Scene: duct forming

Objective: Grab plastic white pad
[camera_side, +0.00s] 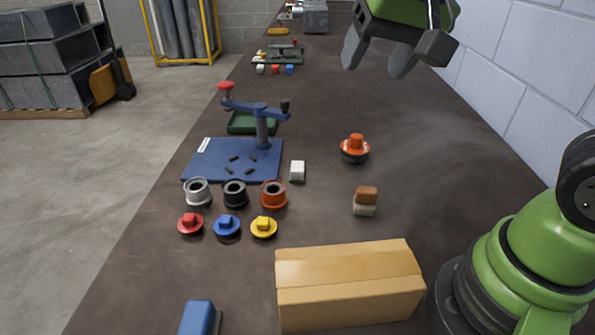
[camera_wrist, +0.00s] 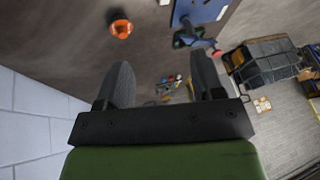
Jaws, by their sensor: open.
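A small white pad (camera_side: 297,171) lies on the dark table, just right of the blue base plate of the press-like tool. In the wrist view, a small white piece at the top edge (camera_wrist: 165,2) looks like the same pad, cut off by the frame. My gripper (camera_side: 376,62) hangs high over the table, up and to the right of the pad and well apart from it. Its two grey fingers are spread with nothing between them. In the wrist view, the gripper (camera_wrist: 161,65) also shows empty.
An orange-topped knob (camera_side: 354,147) stands right of the pad. The blue base plate (camera_side: 205,163) carries a lever tool. Several rings and coloured caps sit in front. A brown-and-white block (camera_side: 365,201) and a cardboard box (camera_side: 350,283) are nearer. A brick wall (camera_side: 530,70) borders the right.

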